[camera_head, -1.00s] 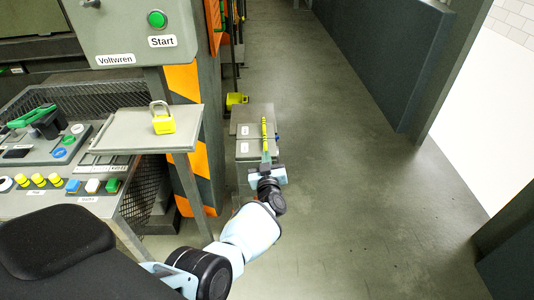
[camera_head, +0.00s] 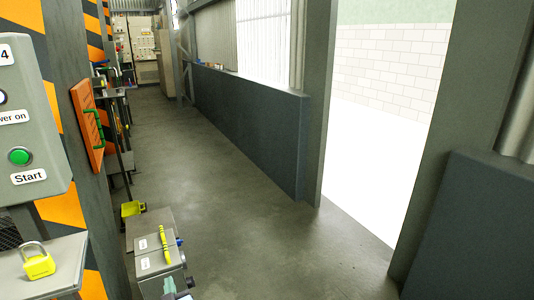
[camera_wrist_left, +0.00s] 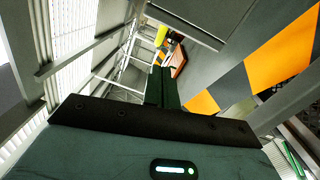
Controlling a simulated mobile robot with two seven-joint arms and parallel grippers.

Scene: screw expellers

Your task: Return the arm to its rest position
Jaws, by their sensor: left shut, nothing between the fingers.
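My left gripper (camera_head: 170,286) shows only in small part at the bottom edge of the head view, in front of the grey box with labels and a yellow-green strip on top. In the left wrist view its dark green fingers (camera_wrist_left: 163,87) are together, with nothing between them. Most of my left arm is outside the head view. My right gripper is not in view.
The grey box (camera_head: 145,262) stands low at bottom left. A yellow padlock (camera_head: 38,264) rests on a grey shelf (camera_head: 62,278) beside the control panel (camera_head: 28,130). Open floor (camera_head: 225,205) stretches ahead, bounded right by a dark low wall (camera_head: 245,125).

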